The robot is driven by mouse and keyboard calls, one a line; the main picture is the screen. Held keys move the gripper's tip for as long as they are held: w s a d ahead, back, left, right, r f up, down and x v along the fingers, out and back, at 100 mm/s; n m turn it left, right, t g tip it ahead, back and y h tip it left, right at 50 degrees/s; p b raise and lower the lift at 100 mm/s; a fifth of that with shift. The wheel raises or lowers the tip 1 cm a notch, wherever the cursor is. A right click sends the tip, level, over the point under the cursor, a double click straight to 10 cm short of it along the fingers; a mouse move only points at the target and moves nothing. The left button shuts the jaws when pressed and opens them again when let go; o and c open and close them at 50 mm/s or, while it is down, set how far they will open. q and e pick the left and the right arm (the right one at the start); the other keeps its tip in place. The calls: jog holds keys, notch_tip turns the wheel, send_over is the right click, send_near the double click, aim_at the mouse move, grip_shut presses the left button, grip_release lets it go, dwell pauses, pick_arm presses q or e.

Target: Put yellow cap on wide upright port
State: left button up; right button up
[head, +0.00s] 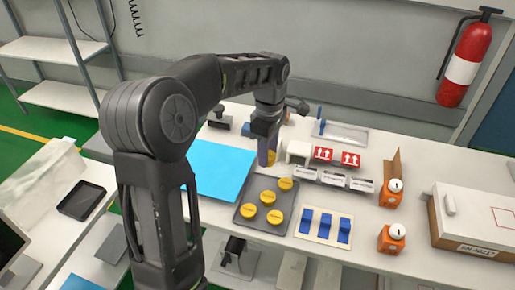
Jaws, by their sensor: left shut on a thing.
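My left gripper (266,158) points down over the table, just beyond the dark tray (243,221). It is shut on a yellow cap (271,157), which is mostly hidden by the fingers. Several other yellow caps lie on the dark tray, one of them at its front right (275,217). A white block-like fixture (298,151) stands just right of the gripper. I cannot make out the wide upright port; the gripper and arm cover part of that area. My right gripper is not in view.
A blue mat (218,172) lies left of the tray. A white panel with blue clips (325,226) lies right of it. A clear tray (341,134) is behind.

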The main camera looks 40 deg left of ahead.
pick_arm(q)
jog(key=w+d+f+m, duration=0.1)
jog(key=w+d+m, duration=0.2)
jog(key=d+m, duration=1.2)
jog(key=m, duration=0.4)
jog(key=shift+d+m, duration=0.3)
jog(key=shift+d, duration=0.05)
jog(key=shift+w+f, duration=0.1)
